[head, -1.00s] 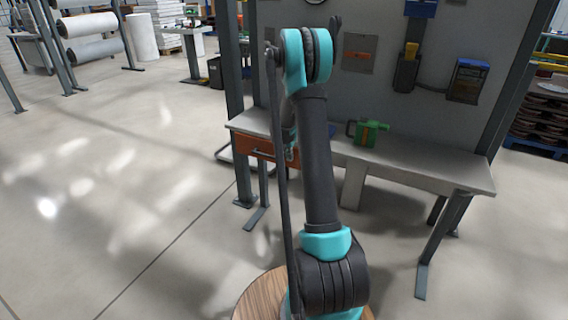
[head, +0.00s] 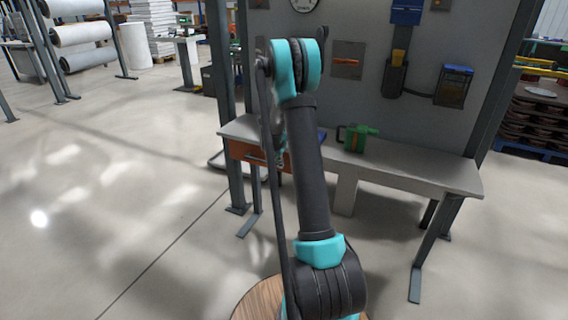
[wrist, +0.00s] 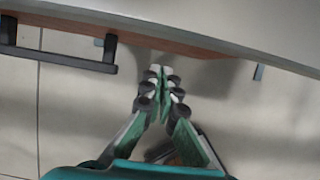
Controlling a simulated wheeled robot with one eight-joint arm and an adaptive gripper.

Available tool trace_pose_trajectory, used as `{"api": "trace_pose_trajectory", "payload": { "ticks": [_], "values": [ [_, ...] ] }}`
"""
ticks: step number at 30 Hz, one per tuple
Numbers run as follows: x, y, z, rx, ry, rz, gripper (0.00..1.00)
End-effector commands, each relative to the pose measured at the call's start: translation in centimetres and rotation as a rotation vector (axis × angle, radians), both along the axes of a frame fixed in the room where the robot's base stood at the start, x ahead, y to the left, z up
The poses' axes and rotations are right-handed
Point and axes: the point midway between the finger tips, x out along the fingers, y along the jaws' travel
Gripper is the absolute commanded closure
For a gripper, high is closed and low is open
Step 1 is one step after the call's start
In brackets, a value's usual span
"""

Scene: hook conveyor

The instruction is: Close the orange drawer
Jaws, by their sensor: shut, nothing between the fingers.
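The orange drawer (head: 245,152) is under the left end of the grey workbench (head: 410,177) in the head view, partly hidden by my arm. In the wrist view its orange front (wrist: 170,40) shows as a thin strip below the bench top, with its dark handle (wrist: 62,60) at the left. I cannot tell how far the drawer stands out. My gripper (wrist: 160,72) is shut and empty, in front of the drawer front and to the right of the handle. I cannot tell whether the fingertips touch it. In the head view the gripper is mostly hidden behind my arm.
A green tool (head: 356,138) stands on the bench, with a blue item partly hidden beside my arm. A grey panel (head: 440,125) with mounted devices rises behind the bench. Grey posts and bench legs (head: 433,240) stand around. The floor (head: 110,210) at the left is clear.

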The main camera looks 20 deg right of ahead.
Motion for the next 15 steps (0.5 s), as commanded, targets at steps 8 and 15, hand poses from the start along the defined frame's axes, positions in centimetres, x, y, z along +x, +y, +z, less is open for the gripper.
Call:
{"api": "trace_pose_trajectory", "payload": {
  "ticks": [8,15],
  "values": [
    [-1.4,2.3,3.2,0.001,0.003,0.000,1.00],
    [-2.5,3.4,7.0,0.002,0.005,0.001,1.00]
  ]
}}
